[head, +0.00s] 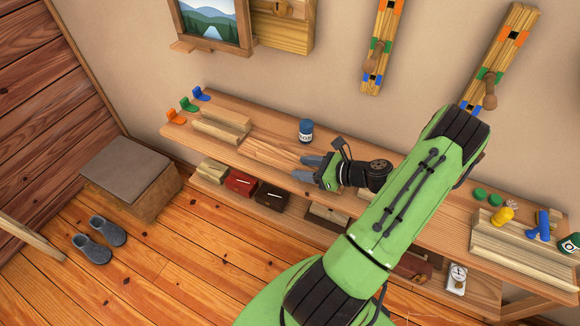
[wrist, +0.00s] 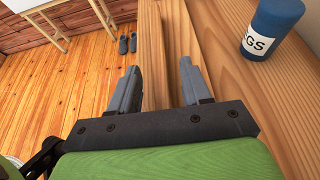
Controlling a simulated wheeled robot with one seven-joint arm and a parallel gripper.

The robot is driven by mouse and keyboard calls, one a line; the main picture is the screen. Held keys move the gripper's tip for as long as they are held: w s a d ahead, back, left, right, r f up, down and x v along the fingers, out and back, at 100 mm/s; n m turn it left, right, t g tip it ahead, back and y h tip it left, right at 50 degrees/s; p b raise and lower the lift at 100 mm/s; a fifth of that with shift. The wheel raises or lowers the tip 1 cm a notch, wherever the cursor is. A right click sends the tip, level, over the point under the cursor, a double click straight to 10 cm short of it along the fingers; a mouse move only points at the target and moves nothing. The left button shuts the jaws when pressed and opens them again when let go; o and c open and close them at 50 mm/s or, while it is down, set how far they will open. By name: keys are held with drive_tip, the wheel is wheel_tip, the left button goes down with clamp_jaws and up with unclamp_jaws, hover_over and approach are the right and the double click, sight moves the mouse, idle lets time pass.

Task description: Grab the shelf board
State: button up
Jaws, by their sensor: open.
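The shelf board (head: 272,153) looks like a flat, plain wooden plank lying on the long workbench (head: 150,123), left of my gripper. Its colour is close to the bench top, so its far edges are hard to make out. My gripper (head: 308,168) is open over the bench near the board's right end. In the wrist view my gripper (wrist: 165,85) has its two grey fingers apart, with a strip of wood, likely the board (wrist: 165,45), running lengthwise between and beyond them. No contact can be made out.
A blue labelled jar (head: 306,131) stands just behind my gripper; it also shows in the wrist view (wrist: 270,28). A grooved wooden block (head: 222,126) and coloured hooks (head: 188,104) are at the bench's left. Boxes (head: 240,183) sit below. Slippers (head: 92,248) lie on the floor.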

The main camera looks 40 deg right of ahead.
drive_tip(key=shift+w+a+f, duration=0.2)
drive_tip(key=shift+w+f, duration=0.05)
drive_tip(key=shift+w, duration=0.35)
drive_tip(key=shift+s, duration=0.1)
clamp_jaws()
drive_tip(key=shift+r, duration=0.1)
